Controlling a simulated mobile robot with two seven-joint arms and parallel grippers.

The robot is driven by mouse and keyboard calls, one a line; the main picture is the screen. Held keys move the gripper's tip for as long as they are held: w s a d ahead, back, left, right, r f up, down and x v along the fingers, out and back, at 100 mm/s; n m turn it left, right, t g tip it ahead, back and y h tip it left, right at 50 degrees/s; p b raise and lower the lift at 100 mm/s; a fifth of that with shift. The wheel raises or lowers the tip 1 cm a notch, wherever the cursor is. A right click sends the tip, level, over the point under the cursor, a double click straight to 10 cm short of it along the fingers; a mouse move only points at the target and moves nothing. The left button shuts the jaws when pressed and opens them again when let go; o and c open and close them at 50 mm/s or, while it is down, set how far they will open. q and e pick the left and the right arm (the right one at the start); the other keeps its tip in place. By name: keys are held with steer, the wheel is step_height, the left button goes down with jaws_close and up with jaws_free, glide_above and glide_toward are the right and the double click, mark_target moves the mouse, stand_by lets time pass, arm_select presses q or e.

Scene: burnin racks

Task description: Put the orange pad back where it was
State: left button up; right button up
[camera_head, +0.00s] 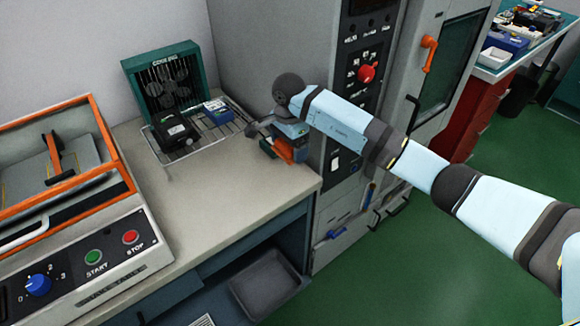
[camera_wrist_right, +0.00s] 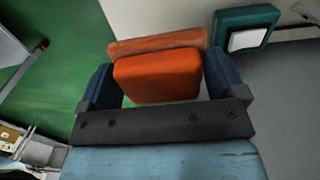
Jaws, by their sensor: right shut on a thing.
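The orange pad (camera_wrist_right: 158,75) sits between the two blue fingers of my right gripper (camera_wrist_right: 157,85) in the wrist view, and the gripper is shut on it. A second, duller orange strip (camera_wrist_right: 155,42) shows just behind it; I cannot tell whether it is part of the same pad. In the head view the orange pad (camera_head: 283,150) shows low at my right gripper (camera_head: 280,148), near the back right of the counter, beside the grey cabinet. Whether the pad touches the counter cannot be told. My left gripper is not in view.
A wire rack (camera_head: 212,136) holds a black unit (camera_head: 175,132) and a blue unit (camera_head: 217,111) before a green fan box (camera_head: 165,85). An orange-framed machine (camera_head: 70,190) stands left. The counter's front middle (camera_head: 225,195) is clear. A teal block (camera_wrist_right: 250,25) shows in the wrist view.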

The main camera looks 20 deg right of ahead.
glide_above(289, 174)
step_height(289, 174, down, 4)
steer(key=shift+f, duration=0.1)
step_height(289, 174, down, 4)
steer(key=shift+s+r, duration=0.1)
steer(key=shift+r, duration=0.15)
steer(key=shift+f, duration=0.25)
steer(key=shift+d, duration=0.1)
